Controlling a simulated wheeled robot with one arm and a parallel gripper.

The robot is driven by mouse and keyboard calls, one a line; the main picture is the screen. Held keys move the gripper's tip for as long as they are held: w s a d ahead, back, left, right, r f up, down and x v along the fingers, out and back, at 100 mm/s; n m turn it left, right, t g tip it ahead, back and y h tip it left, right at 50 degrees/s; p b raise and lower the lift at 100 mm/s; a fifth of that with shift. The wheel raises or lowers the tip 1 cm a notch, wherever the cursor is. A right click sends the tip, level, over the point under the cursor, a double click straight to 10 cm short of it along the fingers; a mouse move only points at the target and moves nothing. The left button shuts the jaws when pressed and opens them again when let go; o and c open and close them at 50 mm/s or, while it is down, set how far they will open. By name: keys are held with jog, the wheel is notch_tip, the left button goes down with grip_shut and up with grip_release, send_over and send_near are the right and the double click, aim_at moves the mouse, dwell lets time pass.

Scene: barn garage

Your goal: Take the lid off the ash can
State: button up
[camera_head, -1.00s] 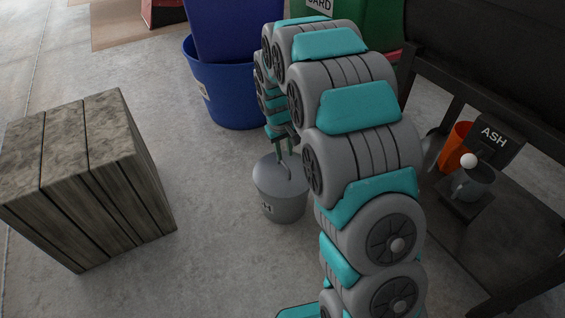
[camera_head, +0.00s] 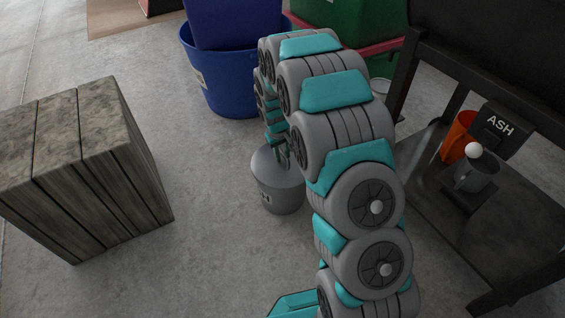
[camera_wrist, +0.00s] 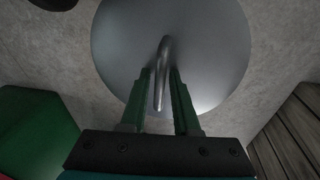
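The grey metal ash can (camera_head: 280,197) stands upright on the concrete floor. Its round lid (camera_head: 264,163) is on top, and it fills the upper wrist view (camera_wrist: 120,45). A bent metal handle (camera_wrist: 161,85) rises from the lid. My gripper (camera_wrist: 160,73) is down at the handle, with one green finger on each side of it. The fingers look open, with a narrow gap beside the handle. In the head view my gripper (camera_head: 283,155) is just over the lid, partly hidden by my arm.
A wooden block (camera_head: 90,170) stands to the left. Blue bins (camera_head: 225,85) and a green bin (camera_head: 345,22) are behind the can.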

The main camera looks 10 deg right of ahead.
jog(key=shift+c, duration=0.3)
jog(key=shift+r, duration=0.1)
grip_shut()
dwell(0.9)
